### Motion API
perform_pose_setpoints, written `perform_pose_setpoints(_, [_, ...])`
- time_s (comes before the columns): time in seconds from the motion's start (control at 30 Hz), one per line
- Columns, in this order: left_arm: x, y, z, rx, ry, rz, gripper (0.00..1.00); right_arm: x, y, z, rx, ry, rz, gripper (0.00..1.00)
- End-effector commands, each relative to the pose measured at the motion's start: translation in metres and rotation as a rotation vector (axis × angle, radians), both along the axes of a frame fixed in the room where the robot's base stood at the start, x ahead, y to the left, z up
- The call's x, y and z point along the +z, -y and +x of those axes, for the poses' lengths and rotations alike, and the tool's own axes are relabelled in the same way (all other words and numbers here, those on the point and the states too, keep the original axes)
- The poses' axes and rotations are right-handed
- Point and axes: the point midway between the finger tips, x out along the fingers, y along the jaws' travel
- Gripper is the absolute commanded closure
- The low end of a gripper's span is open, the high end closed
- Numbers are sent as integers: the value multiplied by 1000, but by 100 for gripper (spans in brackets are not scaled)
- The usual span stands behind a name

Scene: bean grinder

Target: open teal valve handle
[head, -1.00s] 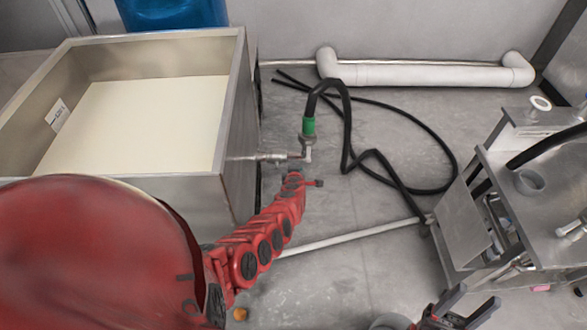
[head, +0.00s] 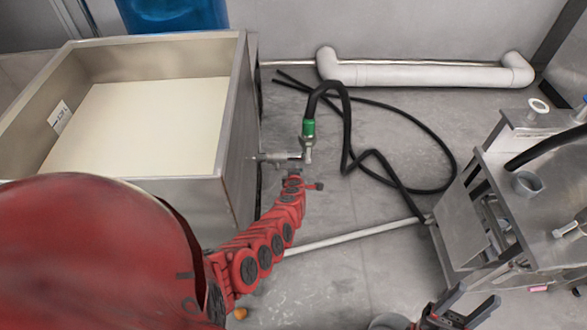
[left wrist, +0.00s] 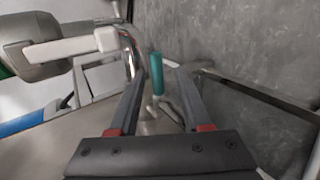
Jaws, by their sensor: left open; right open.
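The teal valve handle (left wrist: 156,73) stands upright in the left wrist view, in the gap between the two fingers of my left gripper (left wrist: 160,82). The gripper is open, and I cannot tell whether either finger touches the handle. My right gripper (head: 477,298) is open and empty at the bottom edge.
The steel tank (head: 238,110) with a pale inside stands at the left. A black hose (head: 347,135) loops over the floor. A metal machine (head: 540,215) stands at the right, and a thick white pipe (head: 425,75) runs along the back wall. Some grey floor between is clear.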

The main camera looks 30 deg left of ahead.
Motion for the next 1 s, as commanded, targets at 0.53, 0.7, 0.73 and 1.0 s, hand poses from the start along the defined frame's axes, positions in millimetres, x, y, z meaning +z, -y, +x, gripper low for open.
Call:
perform_pose_setpoints(0.53, [62,39,-68,9,2,-3,52,93,0,0,0,0,0,50])
perform_pose_setpoints(0.7, [78,53,-89,6,4,-4,52,115,0,0,0,0,0,50])
perform_pose_setpoints(0.73, [80,55,-92,6,2,-4,52,118,0,0,0,0,0,50])
perform_pose_setpoints(1.0, [92,66,-112,5,3,0,52,133,0,0,0,0,0,50])
